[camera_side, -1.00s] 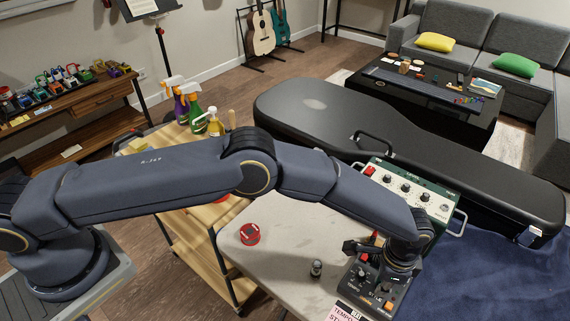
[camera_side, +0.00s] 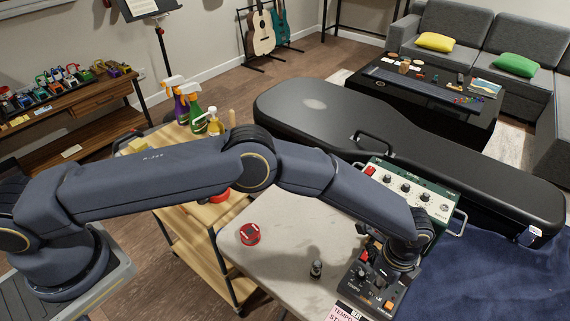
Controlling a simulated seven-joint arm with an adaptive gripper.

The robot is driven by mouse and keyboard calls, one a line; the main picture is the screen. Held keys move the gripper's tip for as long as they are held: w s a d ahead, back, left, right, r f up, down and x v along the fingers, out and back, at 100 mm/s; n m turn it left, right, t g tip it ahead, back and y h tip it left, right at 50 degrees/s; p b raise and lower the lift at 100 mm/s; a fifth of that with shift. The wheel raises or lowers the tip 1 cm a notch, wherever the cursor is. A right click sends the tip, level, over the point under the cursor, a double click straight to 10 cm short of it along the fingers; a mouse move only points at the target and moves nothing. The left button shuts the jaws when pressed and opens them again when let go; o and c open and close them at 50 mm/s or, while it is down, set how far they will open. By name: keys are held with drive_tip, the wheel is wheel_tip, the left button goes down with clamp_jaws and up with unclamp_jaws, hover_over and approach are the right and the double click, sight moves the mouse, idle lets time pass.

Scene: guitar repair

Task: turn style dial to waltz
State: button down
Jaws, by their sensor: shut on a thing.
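The black control box (camera_side: 360,297) lies at the table's right side, with several small knobs, a red part and an orange button (camera_side: 389,305) on its top. A pink card (camera_side: 346,313) with the printed words "TEMPO" and "ST…" is at its near left edge. My gripper (camera_side: 392,275) points down over the right-hand side of the box and is shut on a knob there. The wrist hides the fingertips and that knob, so I cannot read its label or setting.
A green-and-white amplifier-like box (camera_side: 408,189) with knobs stands just behind my wrist. A red round tin (camera_side: 250,234) and a small dark bottle (camera_side: 316,269) stand on the pale table (camera_side: 283,240). A black guitar case (camera_side: 330,115) lies behind. Blue cloth (camera_side: 490,275) covers the right.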

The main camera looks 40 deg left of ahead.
idle(0.4)
drive_tip(key=c, duration=1.4)
unclamp_jaws()
drive_tip(key=shift+o, duration=0.2)
drive_tip(key=shift+r, duration=0.15)
wheel_tip(320, 180, up, 12)
